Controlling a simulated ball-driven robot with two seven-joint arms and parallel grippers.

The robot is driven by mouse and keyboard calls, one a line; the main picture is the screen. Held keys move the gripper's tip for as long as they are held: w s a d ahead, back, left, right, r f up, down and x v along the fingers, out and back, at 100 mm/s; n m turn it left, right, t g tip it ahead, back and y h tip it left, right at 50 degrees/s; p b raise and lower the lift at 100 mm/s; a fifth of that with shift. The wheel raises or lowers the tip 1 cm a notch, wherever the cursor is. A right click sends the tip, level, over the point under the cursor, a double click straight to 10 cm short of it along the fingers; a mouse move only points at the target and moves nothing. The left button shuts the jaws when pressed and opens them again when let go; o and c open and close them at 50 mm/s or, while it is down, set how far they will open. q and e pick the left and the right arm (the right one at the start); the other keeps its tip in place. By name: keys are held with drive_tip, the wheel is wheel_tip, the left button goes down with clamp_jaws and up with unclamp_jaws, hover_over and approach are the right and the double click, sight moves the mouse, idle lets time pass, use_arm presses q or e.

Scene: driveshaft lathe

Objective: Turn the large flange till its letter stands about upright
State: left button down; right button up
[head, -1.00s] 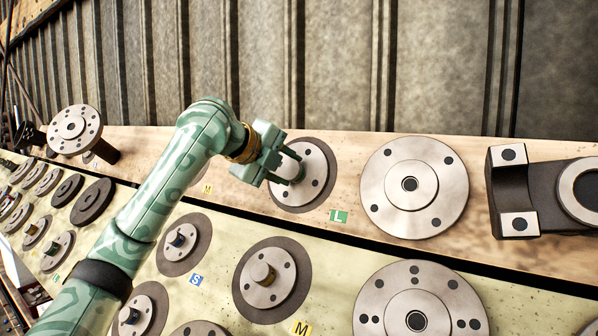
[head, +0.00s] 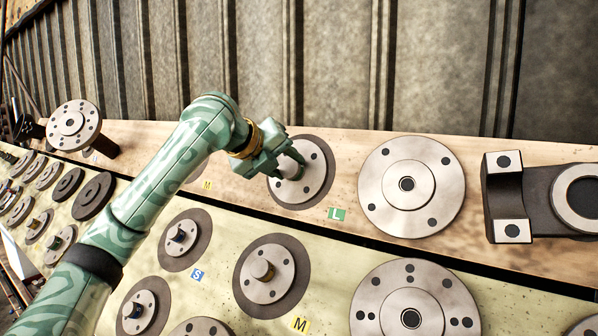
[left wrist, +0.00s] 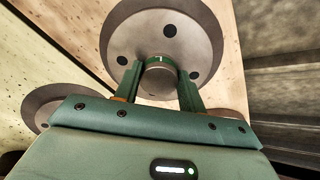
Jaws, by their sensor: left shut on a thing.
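The large flange (head: 314,172) is a light metal disc with several dark holes, on a dark round backing beside a green label with the letter L (head: 337,214). My left gripper (head: 292,168) is shut on the flange's central hub. In the left wrist view the two fingers (left wrist: 160,82) stand on either side of the hub (left wrist: 160,80). A green band with a small pale mark sits on the top of the hub, and part of it is covered. I cannot read the mark's letter. My right gripper is not in view.
A larger bare disc (head: 410,187) lies right of the flange, then a dark bracket (head: 510,197). A flanged shaft (head: 72,125) stands at left.

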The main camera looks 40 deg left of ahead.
use_arm(q)
drive_tip(key=shift+w+f, duration=0.1)
drive_tip(key=shift+f, duration=0.3)
drive_tip(key=c, duration=0.9)
unclamp_jaws()
drive_tip(key=shift+c, duration=0.2)
drive_tip(key=shift+o, duration=0.9)
drive_tip(key=shift+a, duration=0.15)
drive_tip(key=shift+s+r, duration=0.25)
drive_tip(key=shift+s, duration=0.1)
drive_tip(key=v, duration=1.5)
drive_tip(key=shift+s+r, duration=0.2)
drive_tip(key=shift+s, duration=0.05)
drive_tip(key=shift+a, duration=0.1)
